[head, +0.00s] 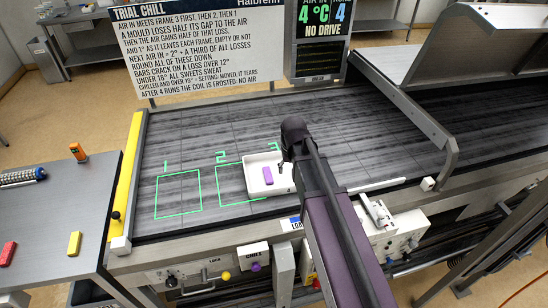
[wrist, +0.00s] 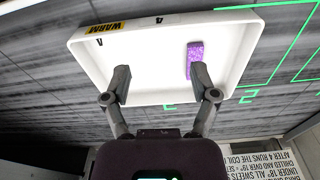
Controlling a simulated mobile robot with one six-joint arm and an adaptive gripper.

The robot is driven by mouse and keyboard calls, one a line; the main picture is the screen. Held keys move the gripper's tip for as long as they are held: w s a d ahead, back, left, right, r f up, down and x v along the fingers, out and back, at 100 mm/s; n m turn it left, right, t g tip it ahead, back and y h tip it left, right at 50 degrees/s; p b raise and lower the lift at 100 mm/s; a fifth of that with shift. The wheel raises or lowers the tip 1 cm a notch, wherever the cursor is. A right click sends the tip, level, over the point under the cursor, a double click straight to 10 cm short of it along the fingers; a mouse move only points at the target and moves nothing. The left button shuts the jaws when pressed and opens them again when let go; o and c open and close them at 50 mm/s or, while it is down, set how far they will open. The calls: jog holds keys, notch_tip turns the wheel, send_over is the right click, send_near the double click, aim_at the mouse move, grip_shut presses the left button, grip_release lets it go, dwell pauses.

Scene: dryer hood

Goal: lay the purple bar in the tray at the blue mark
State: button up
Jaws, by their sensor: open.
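A white tray (head: 252,184) stands on the dark belt, over the right part of green frame 2 and toward 3. A small purple bar (head: 268,177) lies inside it. The wrist view shows the tray (wrist: 143,62) with a yellow WARM label on its wall, and the bar (wrist: 194,50) in its right part. My gripper (wrist: 160,82) is open over the tray. Its right fingertip overlaps the bar's near end in that view; I cannot tell whether they touch. Nothing is between the fingers. No blue mark shows inside the tray.
Green frame 1 (head: 178,195) is empty. A sign (head: 205,45) and a display (head: 320,40) stand behind the belt; a grey hood (head: 460,50) is at right. A side table at left holds a red bar (head: 8,253), a yellow bar (head: 74,243) and an orange item (head: 78,152).

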jog(key=s+d+m, duration=0.1)
jog(key=s+d, duration=0.7)
jog(key=s, duration=0.5)
jog(key=shift+g, duration=0.4)
